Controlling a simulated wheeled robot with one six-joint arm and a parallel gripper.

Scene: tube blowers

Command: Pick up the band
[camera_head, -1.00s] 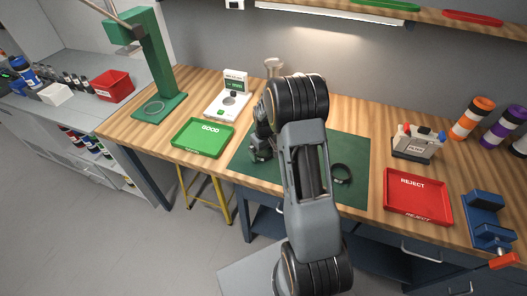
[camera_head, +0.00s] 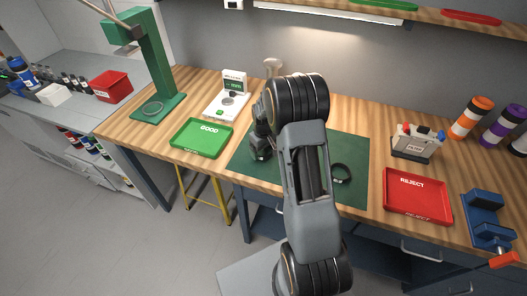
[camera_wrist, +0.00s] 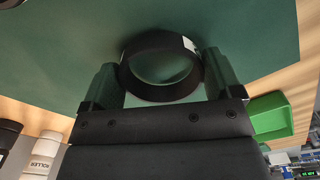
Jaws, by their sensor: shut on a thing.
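A black band (camera_wrist: 165,96) with a small white patch on its rim shows in the wrist view over the green mat. My gripper (camera_wrist: 160,72) has one finger on each side of the band and is shut on it. In the head view my gripper (camera_head: 259,148) is low over the left part of the green mat (camera_head: 350,143). The held band cannot be made out there.
Another dark ring (camera_head: 341,174) lies on the mat to the right of my arm. A green GOOD tray (camera_head: 203,151) is at left and a red REJECT tray (camera_head: 417,207) at right. A white gauge (camera_head: 228,103) stands behind the green tray.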

